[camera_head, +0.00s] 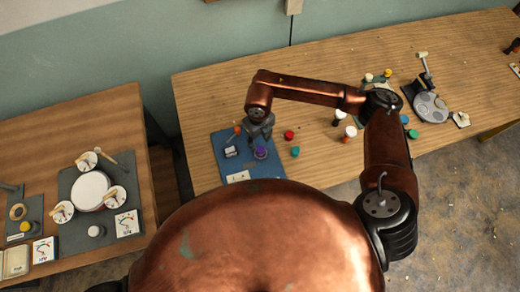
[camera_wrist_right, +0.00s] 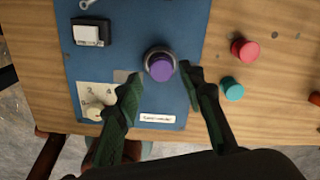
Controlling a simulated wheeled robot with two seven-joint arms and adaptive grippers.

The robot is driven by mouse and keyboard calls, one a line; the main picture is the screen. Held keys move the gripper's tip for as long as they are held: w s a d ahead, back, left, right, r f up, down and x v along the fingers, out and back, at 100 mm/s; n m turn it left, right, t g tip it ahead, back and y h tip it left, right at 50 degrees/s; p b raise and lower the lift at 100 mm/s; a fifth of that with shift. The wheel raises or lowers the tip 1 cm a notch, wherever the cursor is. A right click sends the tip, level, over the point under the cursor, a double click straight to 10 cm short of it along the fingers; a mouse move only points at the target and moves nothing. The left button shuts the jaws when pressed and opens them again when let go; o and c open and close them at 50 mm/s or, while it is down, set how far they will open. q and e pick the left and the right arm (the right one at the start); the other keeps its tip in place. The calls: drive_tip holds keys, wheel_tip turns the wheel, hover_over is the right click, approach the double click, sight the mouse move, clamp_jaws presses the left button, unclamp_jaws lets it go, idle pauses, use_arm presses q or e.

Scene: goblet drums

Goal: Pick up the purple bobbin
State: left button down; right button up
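The purple bobbin (camera_head: 261,152) stands on the blue board (camera_head: 236,172) at the near edge of the wooden table. In the right wrist view the purple bobbin (camera_wrist_right: 160,68) shows from above, with a dark ring around its base. My right gripper (camera_head: 261,133) hangs over the board, just above the bobbin. In the right wrist view its two fingers (camera_wrist_right: 161,82) are spread apart, one to each side of the bobbin's near side, with nothing between them held. My left gripper is not in view.
A red bobbin (camera_wrist_right: 245,50) and a teal bobbin (camera_wrist_right: 232,89) stand right of the board. A black and white block (camera_wrist_right: 91,32) and a numbered dial card (camera_wrist_right: 97,98) lie on the board. More bobbins and a grey round device (camera_head: 430,107) are farther right.

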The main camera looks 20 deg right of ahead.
sight(260, 150)
drive_tip(key=f, duration=0.5)
drive_tip(key=shift+s+d, duration=0.2)
drive_tip(key=shift+s, duration=0.15)
drive_tip(key=shift+f, duration=0.3)
drive_tip(key=shift+c, duration=0.6)
drive_tip(key=c, duration=0.5)
drive_tip(key=shift+r, duration=0.15)
drive_tip(key=shift+c, duration=0.4)
